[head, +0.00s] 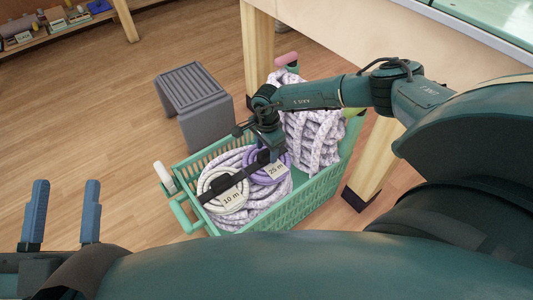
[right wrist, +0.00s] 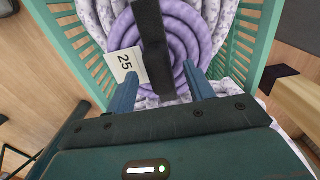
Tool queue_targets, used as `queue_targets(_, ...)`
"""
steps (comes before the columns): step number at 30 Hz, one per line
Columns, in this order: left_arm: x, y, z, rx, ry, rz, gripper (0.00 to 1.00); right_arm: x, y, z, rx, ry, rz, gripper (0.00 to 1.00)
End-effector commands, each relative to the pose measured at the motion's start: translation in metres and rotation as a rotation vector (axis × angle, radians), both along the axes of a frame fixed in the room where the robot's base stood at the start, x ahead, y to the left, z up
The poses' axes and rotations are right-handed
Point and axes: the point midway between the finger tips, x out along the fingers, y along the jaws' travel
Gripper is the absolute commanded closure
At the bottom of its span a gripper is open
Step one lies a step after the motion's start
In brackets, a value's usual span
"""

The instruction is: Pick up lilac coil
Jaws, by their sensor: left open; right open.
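The lilac coil (head: 254,172) lies in the green crate (head: 300,207) on top of speckled white-lilac rope, with a "25 m" tag (head: 276,170) on it. In the right wrist view the lilac coil (right wrist: 190,35) fills the space ahead of the fingers, with a black strap (right wrist: 152,45) across it. My right gripper (head: 272,154) is over the coil, pointing down into the crate. It is open, its two fingers (right wrist: 164,85) apart, with the strap's end between them in the picture. Whether they touch the coil I cannot tell. My left gripper (head: 62,215) is open and empty at the lower left.
A cream coil (head: 206,184) with a "10 m" tag (head: 232,199) lies left of the lilac one. A tall speckled rope bundle (head: 315,135) stands in the crate's far right. A grey stool (head: 195,105) is behind; a wooden-legged table (head: 340,40) stands close behind. Floor at left is clear.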

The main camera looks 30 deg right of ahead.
Motion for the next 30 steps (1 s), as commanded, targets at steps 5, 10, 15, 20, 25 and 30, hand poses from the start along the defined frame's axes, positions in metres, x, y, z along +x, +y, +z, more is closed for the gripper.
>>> queue_targets(5,0.0,0.0001,0.0,0.001,0.002,0.0,0.53,-0.0001,0.0001,0.0006,0.0,0.0,0.0,0.55)
queue_targets(10,0.0,0.0001,0.0,0.0,0.001,0.001,0.53,-0.0002,0.0,0.0006,0.0,0.0,0.0,0.69)
queue_targets(15,0.0,0.0003,0.0001,0.001,0.0,0.001,0.53,-0.0001,-0.0001,0.0007,0.0,0.0,-0.001,0.82)
queue_targets(20,0.0,0.0003,0.0001,0.001,0.0,0.001,0.53,-0.0001,-0.0001,0.0007,0.0,0.0,-0.001,0.96)
queue_targets(25,0.0,0.0003,0.0001,0.001,0.001,0.002,0.53,0.0009,0.0001,0.0018,0.001,-0.002,-0.001,1.0)
queue_targets(30,0.0001,0.0003,0.0002,0.001,0.001,0.002,0.53,0.0009,0.0,0.0022,0.0,-0.002,-0.001,1.0)
